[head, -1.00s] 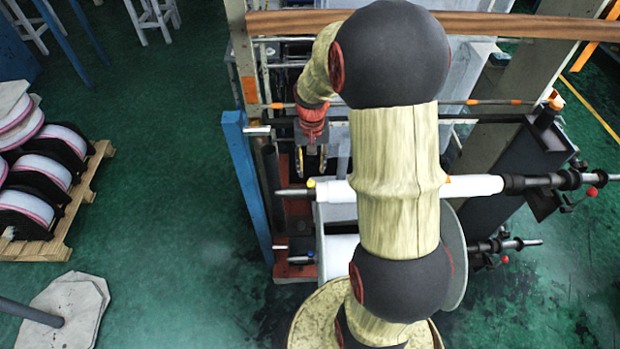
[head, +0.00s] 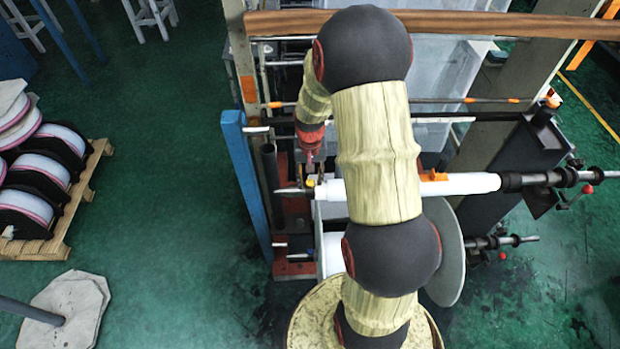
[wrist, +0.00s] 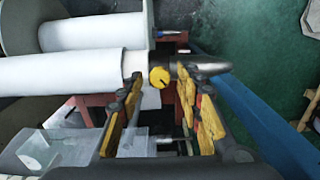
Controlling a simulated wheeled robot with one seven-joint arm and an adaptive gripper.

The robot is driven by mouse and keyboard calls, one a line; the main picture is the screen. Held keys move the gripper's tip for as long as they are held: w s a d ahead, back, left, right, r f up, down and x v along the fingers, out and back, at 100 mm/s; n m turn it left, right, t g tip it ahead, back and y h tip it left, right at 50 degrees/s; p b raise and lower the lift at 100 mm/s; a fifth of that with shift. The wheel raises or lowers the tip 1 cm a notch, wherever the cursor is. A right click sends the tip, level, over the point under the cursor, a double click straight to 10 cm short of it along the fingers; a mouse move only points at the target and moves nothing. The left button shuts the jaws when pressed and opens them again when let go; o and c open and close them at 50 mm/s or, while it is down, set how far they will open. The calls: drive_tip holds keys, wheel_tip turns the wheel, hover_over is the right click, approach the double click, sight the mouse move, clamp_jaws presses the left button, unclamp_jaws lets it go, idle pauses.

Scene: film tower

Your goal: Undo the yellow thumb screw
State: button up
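The yellow thumb screw (wrist: 159,77) is a round knob with a dark slot, on the metal shaft (wrist: 200,67) beside the end of the white roll (wrist: 75,78). In the head view a small yellow spot, likely the same screw (head: 311,182), shows near the shaft's pointed tip. My gripper (wrist: 163,90) is open in the wrist view, its yellow-padded fingers either side of the screw's line. The screw appears just beyond the fingertips, with no visible contact. In the head view my gripper (head: 312,165) is small and seen close above the shaft.
A blue post (head: 246,185) stands left of the shaft tip. A second white roll (wrist: 95,32) lies alongside the first. A translucent bin (wrist: 40,153) is at lower left in the wrist view. Green floor (head: 170,200) is open at left.

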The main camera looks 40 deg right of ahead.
clamp_jaws()
idle(0.6)
drive_tip(key=n+b, duration=0.2)
drive_tip(key=n, duration=0.2)
drive_tip(key=shift+n+h, duration=0.3)
drive_tip(key=shift+n, duration=0.1)
drive_tip(key=n+b, duration=0.1)
drive_tip(key=n, duration=0.5)
drive_tip(key=shift+a+h, duration=0.1)
drive_tip(key=shift+h, duration=0.2)
drive_tip(key=n, duration=0.6)
drive_tip(key=shift+r+n+h+p, duration=0.1)
drive_tip(key=shift+n+h+p, duration=0.2)
drive_tip(key=shift+p, duration=0.05)
drive_tip(key=n+p, duration=0.2)
drive_tip(key=n, duration=0.3)
drive_tip(key=shift+a+n+t+p, duration=0.1)
drive_tip(key=shift+n+t+p, duration=0.2)
drive_tip(key=shift+t, duration=0.1)
drive_tip(key=shift+s, duration=0.1)
